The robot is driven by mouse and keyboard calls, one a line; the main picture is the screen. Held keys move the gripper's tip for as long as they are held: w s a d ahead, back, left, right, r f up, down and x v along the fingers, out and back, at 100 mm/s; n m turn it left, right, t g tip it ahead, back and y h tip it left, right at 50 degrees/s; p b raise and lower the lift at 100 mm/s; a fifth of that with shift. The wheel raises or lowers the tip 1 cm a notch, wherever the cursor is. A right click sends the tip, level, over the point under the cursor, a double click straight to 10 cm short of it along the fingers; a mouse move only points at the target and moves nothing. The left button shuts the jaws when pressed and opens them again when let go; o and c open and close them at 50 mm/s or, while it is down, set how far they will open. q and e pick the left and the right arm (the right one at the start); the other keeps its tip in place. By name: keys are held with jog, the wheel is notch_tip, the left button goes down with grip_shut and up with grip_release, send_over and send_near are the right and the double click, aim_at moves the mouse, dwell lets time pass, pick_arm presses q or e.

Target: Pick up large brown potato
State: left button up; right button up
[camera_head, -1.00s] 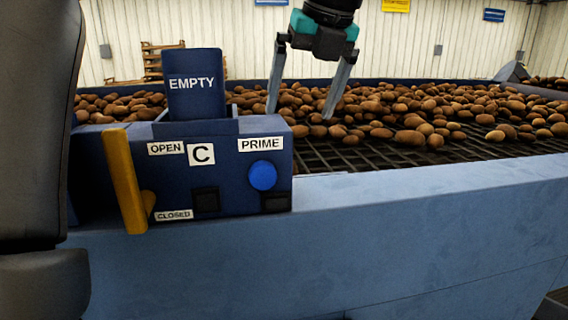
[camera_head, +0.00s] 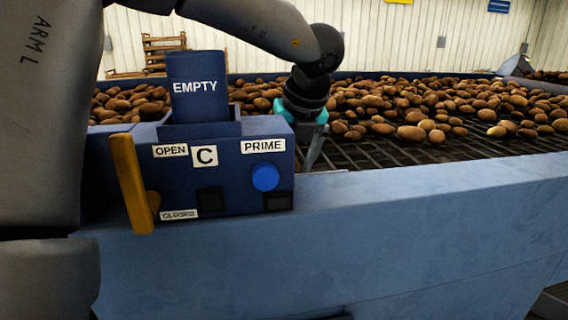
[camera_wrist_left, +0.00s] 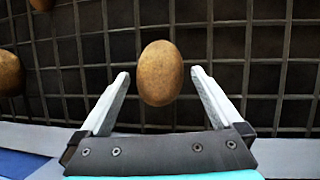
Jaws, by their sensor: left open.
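A large brown potato (camera_wrist_left: 160,73) lies on the dark grid in the left wrist view, between and slightly beyond the fingertips of my left gripper (camera_wrist_left: 161,76). The gripper is open, with a gap on each side of the potato. In the head view my left gripper (camera_head: 312,150) points down at the grid beside the control box, and its wrist and the box hide most of the fingers and that potato. My right gripper is not in view.
The grader grid (camera_head: 362,154) carries many brown potatoes (camera_head: 440,105) behind and to the right. A blue side wall (camera_head: 420,200) runs along the front. A blue control box (camera_head: 225,170) with a yellow lever (camera_head: 132,185) stands at the near left. Other potatoes (camera_wrist_left: 9,73) lie left in the wrist view.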

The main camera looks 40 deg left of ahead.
pick_arm(q)
jog(key=shift+f, duration=0.1)
jog(key=c, duration=1.5)
